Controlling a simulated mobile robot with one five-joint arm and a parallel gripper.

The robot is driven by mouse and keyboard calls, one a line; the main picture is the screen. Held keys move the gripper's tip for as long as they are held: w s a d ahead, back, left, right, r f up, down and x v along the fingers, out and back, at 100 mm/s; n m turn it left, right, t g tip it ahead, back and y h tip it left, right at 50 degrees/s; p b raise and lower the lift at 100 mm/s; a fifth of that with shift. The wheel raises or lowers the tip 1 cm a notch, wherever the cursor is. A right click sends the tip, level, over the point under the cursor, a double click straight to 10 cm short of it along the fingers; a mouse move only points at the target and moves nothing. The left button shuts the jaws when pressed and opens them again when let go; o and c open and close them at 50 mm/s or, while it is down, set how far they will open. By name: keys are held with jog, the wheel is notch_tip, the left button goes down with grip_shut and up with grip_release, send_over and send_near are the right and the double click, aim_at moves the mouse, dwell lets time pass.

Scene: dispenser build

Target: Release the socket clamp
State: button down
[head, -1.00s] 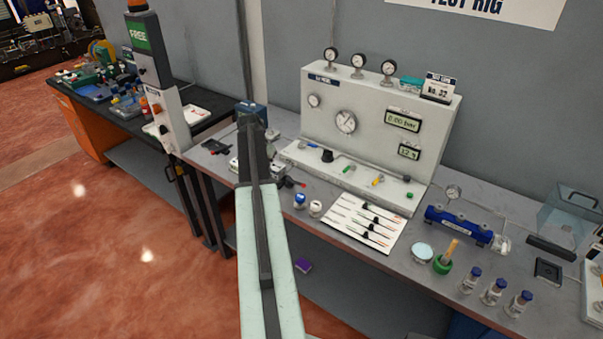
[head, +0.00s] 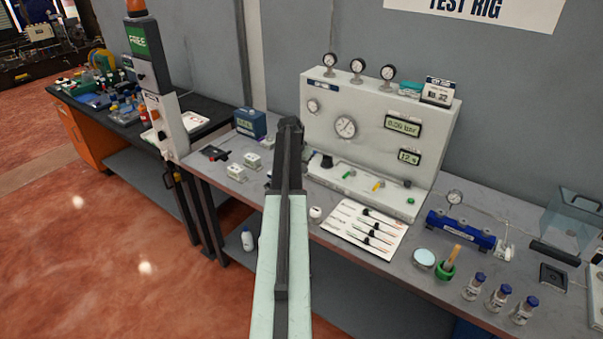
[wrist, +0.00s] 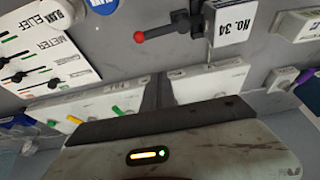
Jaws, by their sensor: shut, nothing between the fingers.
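A lever with a red ball knob (wrist: 139,37) shows in the wrist view. Its dark rod runs right to a dark part of the socket clamp (wrist: 198,20), beside a white block marked No. 34 (wrist: 235,20). Whether the clamp is closed cannot be told. My gripper (wrist: 155,115) fills the bottom of the wrist view, shut and empty, apart from the lever in the picture. In the head view my arm hides both the gripper and the red-knobbed lever.
Small white blocks (head: 236,172) and a blue box (head: 250,123) are left of my arm. A blue cylinder unit (head: 460,232) and vials (head: 497,297) stand right.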

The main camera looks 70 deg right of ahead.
jog(key=b+x, duration=0.5)
jog(key=x, duration=0.2)
jog(key=shift+w+a, duration=0.1)
jog(key=a, duration=0.2)
jog(key=w+a, duration=0.1)
jog(key=a, duration=0.1)
jog(key=shift+r, duration=0.1)
